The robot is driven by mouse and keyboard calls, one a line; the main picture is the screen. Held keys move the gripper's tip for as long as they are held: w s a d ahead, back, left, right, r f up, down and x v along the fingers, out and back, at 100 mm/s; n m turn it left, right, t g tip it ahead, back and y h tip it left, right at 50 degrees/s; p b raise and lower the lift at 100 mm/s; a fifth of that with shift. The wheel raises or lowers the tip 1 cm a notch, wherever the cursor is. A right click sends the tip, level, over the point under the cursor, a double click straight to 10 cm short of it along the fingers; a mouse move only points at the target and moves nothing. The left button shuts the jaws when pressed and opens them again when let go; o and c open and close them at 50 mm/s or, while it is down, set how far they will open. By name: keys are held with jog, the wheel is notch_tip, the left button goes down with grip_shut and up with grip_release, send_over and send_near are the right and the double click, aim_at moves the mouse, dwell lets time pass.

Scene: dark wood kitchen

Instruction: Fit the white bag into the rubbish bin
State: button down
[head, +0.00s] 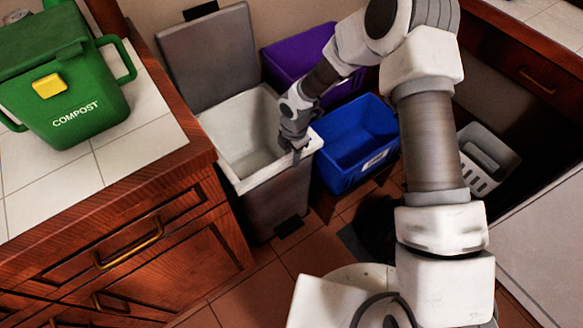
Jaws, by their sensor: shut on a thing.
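The grey rubbish bin (272,207) stands on the floor beside the wooden cabinet, with its lid open and leaning back. The white bag (238,122) lines the inside of the bin, and its edge lies over the front and right rim. My gripper (296,148) points down at the right side of the bin's mouth and is shut on the white bag near the rim. The fingertips are small and partly hidden by the wrist. Part of the right rim is hidden behind my gripper.
A blue crate (352,172) stands right of the bin, close to my forearm, with a purple crate (300,55) behind. A white basket (487,150) is farther right. A green compost box (70,90) sits on the tiled counter (140,150) at left.

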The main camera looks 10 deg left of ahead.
jog(key=shift+f+b, duration=0.75)
jog(key=shift+f, duration=1.85)
jog(key=shift+f+b, duration=0.25)
jog(key=shift+b, duration=0.05)
jog(key=c, duration=0.6)
grip_release()
jog(key=shift+r, duration=0.15)
